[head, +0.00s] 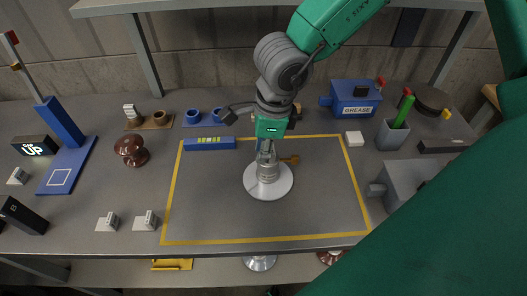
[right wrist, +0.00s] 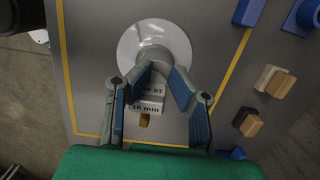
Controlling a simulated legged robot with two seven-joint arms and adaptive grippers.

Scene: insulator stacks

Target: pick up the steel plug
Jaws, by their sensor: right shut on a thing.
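My right gripper (head: 266,150) points down over the white insulator disc (head: 254,186) in the yellow-outlined area. Its fingers (right wrist: 163,78) are closed around a grey metal piece (right wrist: 151,97) with faces marked "16 mm", seemingly the steel plug. This piece is right above the disc's grey metal cap (head: 268,171); I cannot tell whether they touch. The fingers partly hide it. The disc also shows in the right wrist view (right wrist: 129,46). A small brass-coloured piece (head: 290,159) sticks out beside the gripper. My left gripper is not in view.
A blue level (head: 209,143) lies on the yellow outline's back edge. A brown insulator (head: 131,150) stands left. The outlined area is otherwise mostly clear.

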